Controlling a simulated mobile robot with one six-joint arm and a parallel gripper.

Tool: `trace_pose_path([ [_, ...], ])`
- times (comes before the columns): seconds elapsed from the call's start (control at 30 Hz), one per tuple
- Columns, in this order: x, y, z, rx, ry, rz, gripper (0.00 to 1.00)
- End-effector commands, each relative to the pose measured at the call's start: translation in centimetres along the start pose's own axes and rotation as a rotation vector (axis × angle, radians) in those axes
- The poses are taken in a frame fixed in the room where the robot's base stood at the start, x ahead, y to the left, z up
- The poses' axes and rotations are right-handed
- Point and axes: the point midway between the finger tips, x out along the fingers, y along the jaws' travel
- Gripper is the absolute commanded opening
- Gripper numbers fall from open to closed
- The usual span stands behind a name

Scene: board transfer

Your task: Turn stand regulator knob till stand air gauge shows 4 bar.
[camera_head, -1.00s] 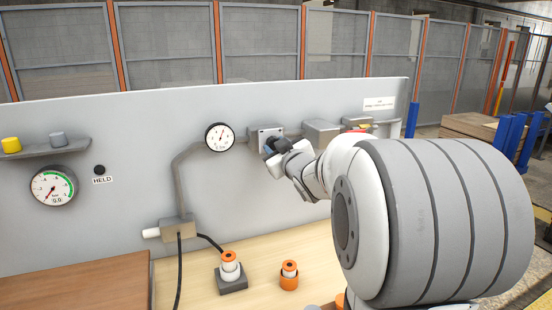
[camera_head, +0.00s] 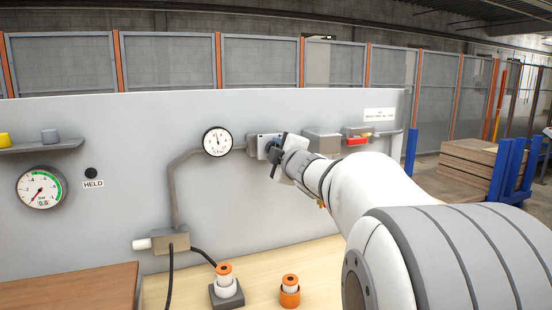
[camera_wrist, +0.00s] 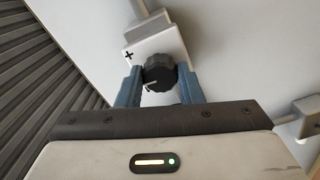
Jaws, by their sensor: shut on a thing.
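The stand air gauge (camera_head: 217,141) is a round white dial with a black rim on the grey panel. Its needle points roughly straight up; its numbers are too small to read. The regulator box (camera_head: 256,146) is to its right, joined by a grey pipe. In the head view my gripper (camera_head: 275,152) largely hides the knob.
Another gauge (camera_head: 41,188) with a green band reads 0.0 beside the HELD label (camera_head: 93,184). Orange-and-white fittings (camera_head: 225,283) stand on the wooden bench below.

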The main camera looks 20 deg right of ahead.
Motion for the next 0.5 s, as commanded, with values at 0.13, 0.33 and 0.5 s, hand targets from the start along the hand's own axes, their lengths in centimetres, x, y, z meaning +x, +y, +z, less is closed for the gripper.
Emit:
trace_pose_path([
  [0.13, 0.0, -0.15, 0.05, -0.046, -0.001, -0.001, 0.11],
  [0.33, 0.01, -0.11, 0.02, -0.074, 0.0, -0.002, 0.11],
  [0.5, 0.01, -0.09, 0.01, -0.078, 0.0, -0.002, 0.11],
])
